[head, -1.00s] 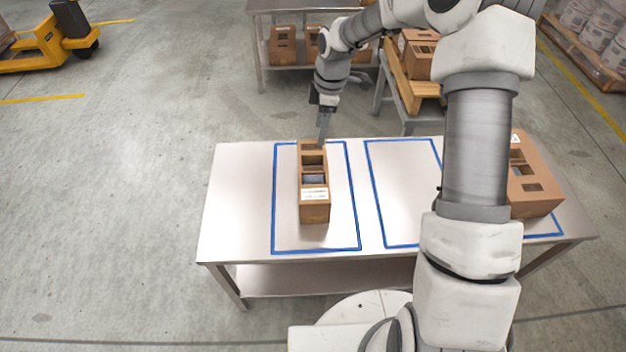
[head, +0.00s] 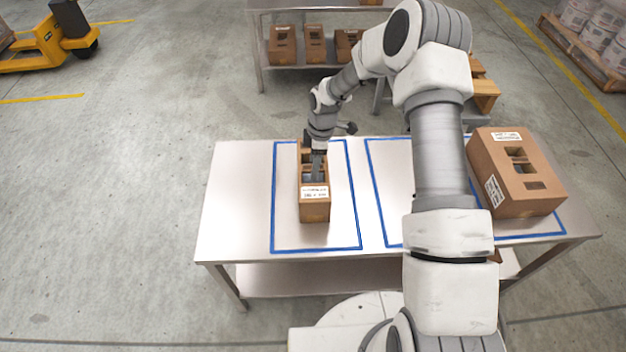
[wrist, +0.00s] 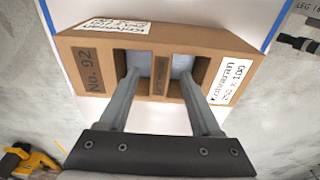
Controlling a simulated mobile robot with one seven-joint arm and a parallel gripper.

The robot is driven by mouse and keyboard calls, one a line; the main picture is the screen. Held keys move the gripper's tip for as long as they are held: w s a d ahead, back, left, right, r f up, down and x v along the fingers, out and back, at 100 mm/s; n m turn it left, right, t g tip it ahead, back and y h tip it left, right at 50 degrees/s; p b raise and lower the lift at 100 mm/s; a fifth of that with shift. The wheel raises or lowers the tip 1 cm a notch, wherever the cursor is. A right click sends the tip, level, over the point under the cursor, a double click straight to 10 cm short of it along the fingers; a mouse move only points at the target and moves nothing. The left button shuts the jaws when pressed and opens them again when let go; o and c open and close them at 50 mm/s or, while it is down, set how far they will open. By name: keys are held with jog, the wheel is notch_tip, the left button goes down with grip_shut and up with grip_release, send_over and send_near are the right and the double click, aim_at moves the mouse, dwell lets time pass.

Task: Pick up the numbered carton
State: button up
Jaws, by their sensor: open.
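The numbered carton (head: 315,211) is a narrow brown box with square openings in its top and white labels. It stands inside the left blue-outlined area of the table. In the wrist view the carton (wrist: 160,78) shows "No. 92" printed at its left and a label reading "Kohvaran 250 x 100" at its right. My gripper (wrist: 158,75) is open, its two fingers apart at the two openings, with a brown divider between them. The fingertips reach the openings; how deep they are is hard to tell. In the head view my gripper (head: 317,172) is over the carton's top.
A larger brown carton (head: 512,170) with labels stands at the table's right. The steel table (head: 236,200) has free room left of the carton. Behind is another table (head: 262,50) with several cartons on its lower shelf. A yellow pallet truck (head: 45,45) stands far left.

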notch_tip(320, 180, down, 2)
jog(key=shift+a+f, duration=0.15)
grip_shut()
dwell(0.3)
dwell(1.1)
